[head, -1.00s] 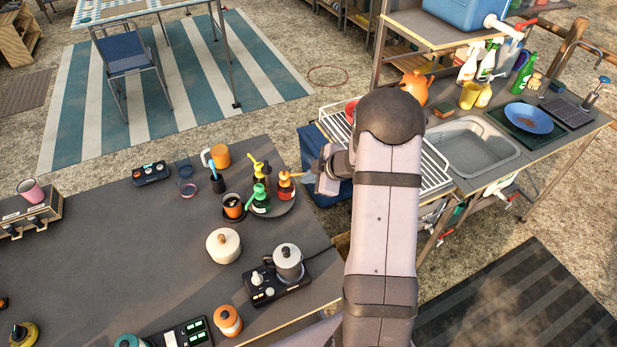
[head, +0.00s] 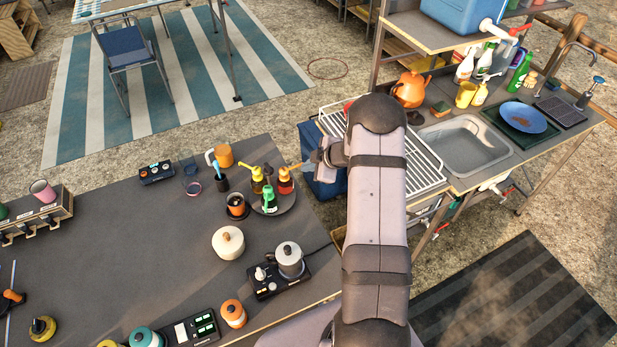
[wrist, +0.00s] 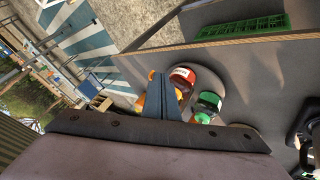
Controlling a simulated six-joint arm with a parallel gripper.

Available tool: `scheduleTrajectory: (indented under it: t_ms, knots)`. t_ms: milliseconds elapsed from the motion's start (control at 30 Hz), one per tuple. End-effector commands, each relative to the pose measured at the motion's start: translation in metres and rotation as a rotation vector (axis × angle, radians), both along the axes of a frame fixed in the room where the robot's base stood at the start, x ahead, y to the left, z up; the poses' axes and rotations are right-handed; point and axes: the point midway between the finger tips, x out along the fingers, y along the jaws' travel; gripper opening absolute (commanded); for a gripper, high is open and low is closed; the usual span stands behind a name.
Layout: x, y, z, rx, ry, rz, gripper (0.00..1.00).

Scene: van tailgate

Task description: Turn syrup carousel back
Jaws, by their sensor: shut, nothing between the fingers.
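The syrup carousel (head: 290,203) is a dark round plate near the right edge of the grey table. It bears a red bottle with an orange pump (head: 285,182), a green-pump bottle (head: 269,199) and a yellow-pump bottle (head: 257,182). A further dark bottle is partly hidden behind them. My gripper (head: 302,164) is shut and empty just behind and right of the red bottle. In the wrist view my shut fingers (wrist: 163,95) reach beside the red bottle (wrist: 182,76), with the green one (wrist: 208,101) to the right. I cannot tell whether they touch a bottle or pump.
An orange mug (head: 224,155) and a lidded cream pot (head: 228,242) are nearby. A kettle on a base (head: 289,262) stands in front. The table's middle left is clear.

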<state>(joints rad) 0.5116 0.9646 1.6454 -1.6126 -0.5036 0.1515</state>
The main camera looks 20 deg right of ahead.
Motion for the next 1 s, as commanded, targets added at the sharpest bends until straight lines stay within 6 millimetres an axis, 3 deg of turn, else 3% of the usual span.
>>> scheduleTrajectory:
  t_ms: [267,500,800,1000]
  knots:
    - [-0.01,-0.001,-0.004,0.002,0.001,-0.001,0.0]
    - [-0.041,-0.003,-0.011,0.001,0.001,-0.004,0.0]
    - [-0.067,-0.03,0.039,-0.002,-0.004,-0.003,0.0]
    - [-0.08,-0.041,0.059,-0.001,-0.002,-0.001,0.0]
